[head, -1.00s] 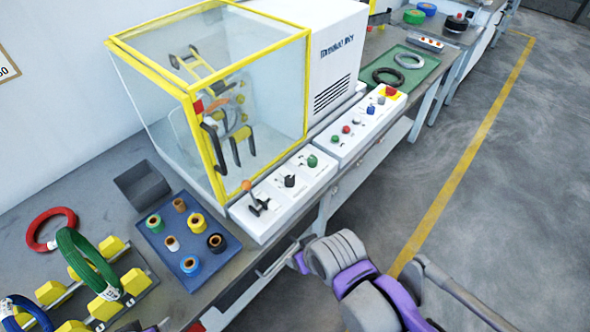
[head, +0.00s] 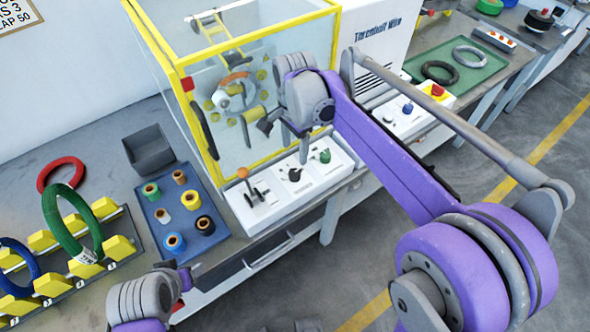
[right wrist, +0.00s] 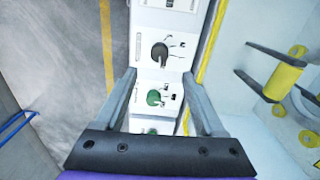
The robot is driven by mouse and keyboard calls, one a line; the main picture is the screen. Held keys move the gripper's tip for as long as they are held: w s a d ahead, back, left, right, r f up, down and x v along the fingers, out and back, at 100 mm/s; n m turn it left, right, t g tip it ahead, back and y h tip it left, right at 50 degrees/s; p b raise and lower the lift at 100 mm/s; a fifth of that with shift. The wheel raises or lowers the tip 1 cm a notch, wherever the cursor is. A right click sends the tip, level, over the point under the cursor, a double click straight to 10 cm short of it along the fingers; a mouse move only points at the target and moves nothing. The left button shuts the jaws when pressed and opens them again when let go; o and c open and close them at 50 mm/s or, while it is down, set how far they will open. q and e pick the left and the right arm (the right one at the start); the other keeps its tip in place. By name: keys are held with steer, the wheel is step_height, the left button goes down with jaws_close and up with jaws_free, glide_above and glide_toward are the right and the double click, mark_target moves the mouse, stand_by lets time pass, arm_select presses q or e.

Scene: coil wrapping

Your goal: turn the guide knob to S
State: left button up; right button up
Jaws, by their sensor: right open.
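The white control panel (head: 300,185) in front of the glass cabinet carries a black knob (head: 295,174) and a green knob (head: 325,157); I cannot read which is the guide knob. In the right wrist view the black knob (right wrist: 160,52) and green knob (right wrist: 154,97) lie in line between the fingers, with dark marks beside them. My right gripper (head: 285,143) is open and empty above this panel; it also shows in the right wrist view (right wrist: 160,73). My left gripper (head: 186,270) is low at the bench front, its jaws too small to judge.
An orange-tipped lever (head: 247,178) stands left of the black knob. The yellow-framed cabinet (head: 185,85) rises close behind the panel. A blue tray (head: 180,198) of tape rolls and a rack with coils (head: 65,240) are at left. A green tray (head: 490,68) lies at right.

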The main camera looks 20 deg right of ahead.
mark_target(294, 172)
step_height(294, 172, down, 10)
steer(key=shift+s+r+b, duration=0.1)
steer(key=shift+b, duration=0.25)
jaws_close()
